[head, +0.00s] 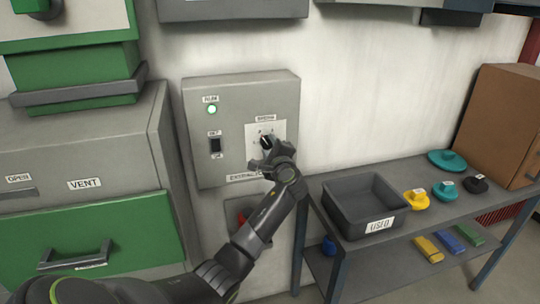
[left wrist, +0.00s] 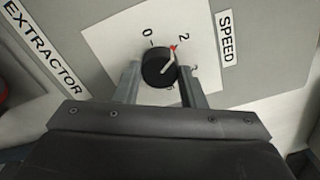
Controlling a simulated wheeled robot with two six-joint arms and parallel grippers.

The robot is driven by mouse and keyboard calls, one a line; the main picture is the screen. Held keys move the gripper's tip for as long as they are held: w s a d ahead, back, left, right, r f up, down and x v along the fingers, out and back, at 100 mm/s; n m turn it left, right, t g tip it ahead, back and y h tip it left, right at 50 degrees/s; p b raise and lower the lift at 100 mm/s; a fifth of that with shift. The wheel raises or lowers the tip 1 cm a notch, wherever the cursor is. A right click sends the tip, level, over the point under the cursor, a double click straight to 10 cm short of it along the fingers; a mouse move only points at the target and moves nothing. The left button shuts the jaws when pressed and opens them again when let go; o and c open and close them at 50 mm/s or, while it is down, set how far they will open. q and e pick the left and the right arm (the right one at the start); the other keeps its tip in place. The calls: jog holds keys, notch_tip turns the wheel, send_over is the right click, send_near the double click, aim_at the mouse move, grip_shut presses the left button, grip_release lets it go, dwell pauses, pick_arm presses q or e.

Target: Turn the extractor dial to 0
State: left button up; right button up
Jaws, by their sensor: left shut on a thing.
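The extractor dial (head: 266,142) is a black knob on a white plate on the right half of the grey wall box. In the left wrist view the dial (left wrist: 157,69) has a pale pointer with a red tip, aimed up and right near the 2 mark; the 0 mark is up and left of the knob. My left gripper (left wrist: 159,84) is shut on the dial, one finger on each side. In the head view the left gripper (head: 272,154) reaches up to the plate and hides its lower part. My right gripper is not in view.
The grey box (head: 225,105) carries a lit green lamp (head: 212,110) and a dark switch (head: 215,144). A red part (head: 242,217) sits below it. At right a shelf holds a grey USED bin (head: 342,212) and coloured pieces. The VENT cabinet (head: 125,165) stands at left.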

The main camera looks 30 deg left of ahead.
pick_arm(q)
jog(key=n+b, duration=0.5)
jog(key=n, duration=0.1)
jog(key=shift+f, duration=0.2)
jog(key=n+b, duration=0.3)
jog(key=n, duration=0.1)
jog(key=shift+r+n+b, duration=0.15)
jog(key=shift+n+b, duration=0.25)
jog(key=shift+n, duration=0.1)
jog(key=o, duration=1)
jog(key=shift+r, duration=0.1)
jog(key=shift+s+d, duration=0.1)
jog(key=shift+d, duration=0.05)
jog(key=shift+b+v, duration=1.6)
jog(key=shift+v, duration=7)
